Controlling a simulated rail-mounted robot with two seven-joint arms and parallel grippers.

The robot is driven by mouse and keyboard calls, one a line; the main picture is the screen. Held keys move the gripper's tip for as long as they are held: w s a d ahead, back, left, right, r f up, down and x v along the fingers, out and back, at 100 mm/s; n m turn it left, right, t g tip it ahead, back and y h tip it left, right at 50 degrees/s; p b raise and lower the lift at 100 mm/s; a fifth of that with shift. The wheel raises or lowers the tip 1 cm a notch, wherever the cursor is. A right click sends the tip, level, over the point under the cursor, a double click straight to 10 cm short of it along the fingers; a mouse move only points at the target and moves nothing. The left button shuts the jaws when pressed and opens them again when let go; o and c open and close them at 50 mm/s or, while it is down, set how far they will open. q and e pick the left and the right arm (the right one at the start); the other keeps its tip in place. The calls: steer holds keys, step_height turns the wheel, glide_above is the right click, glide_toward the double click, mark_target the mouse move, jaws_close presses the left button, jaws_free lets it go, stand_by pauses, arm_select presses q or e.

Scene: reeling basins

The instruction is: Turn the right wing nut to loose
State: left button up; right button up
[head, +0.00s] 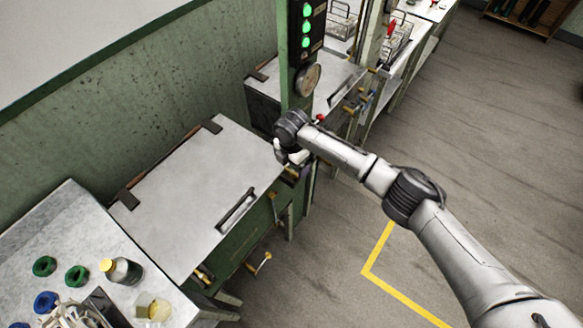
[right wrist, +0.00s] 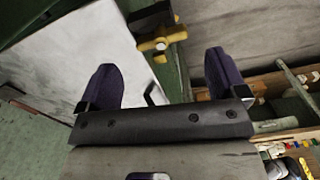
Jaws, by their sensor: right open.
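A yellow wing nut (right wrist: 160,42) on a dark clamp shows in the right wrist view, beyond and between my fingertips. My right gripper (right wrist: 162,62) is open, with a dark purple finger on each side and nothing between them. No contact with the nut is visible. In the head view my right gripper (head: 291,157) is at the right front corner of the closed basin lid (head: 205,190), beside the green post. It largely hides the fitting there. Another yellow fitting (head: 203,273) sits at the lid's left front corner. My left gripper is not in view.
The green post (head: 291,75) with green lamps and a gauge (head: 307,80) stands close behind my right gripper. A brass-handled valve (head: 262,262) sticks out from the basin front. A bench (head: 75,225) with bottles and jars is at lower left. The floor at right is clear.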

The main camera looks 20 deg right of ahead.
mark_target(291, 171)
step_height(291, 171, up, 9)
steer(key=shift+r, duration=0.15)
stand_by(0.4)
stand_by(0.4)
